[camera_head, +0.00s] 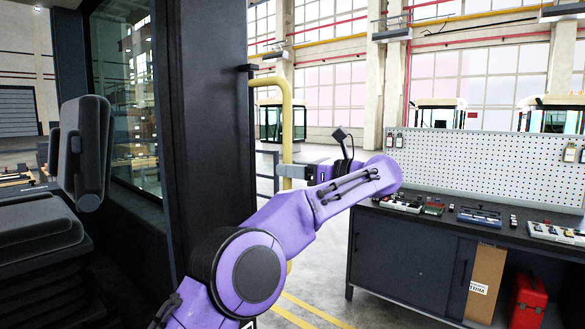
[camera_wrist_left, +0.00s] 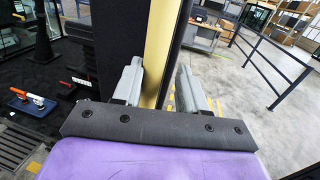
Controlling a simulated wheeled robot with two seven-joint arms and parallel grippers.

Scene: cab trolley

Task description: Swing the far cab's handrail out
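The yellow handrail (camera_head: 287,118) stands upright beside the dark cab post (camera_head: 200,110) in the head view, its top bent over toward the post. My left gripper (camera_head: 290,171) is at the rail's middle height, reaching in from the right. In the left wrist view the rail (camera_wrist_left: 160,50) runs between the two grey fingers of my left gripper (camera_wrist_left: 159,85). The left finger is close to the rail; a dark gap shows between the rail and the right finger. The fingers look open around it; contact is unclear. My right gripper is not in view.
A dark workbench (camera_head: 410,250) with a pegboard (camera_head: 490,160) stands at the right, with a red can (camera_head: 527,302) and a cardboard piece (camera_head: 485,285) below. A dark seat (camera_head: 40,235) is at the left. More cabs (camera_head: 282,122) stand far back.

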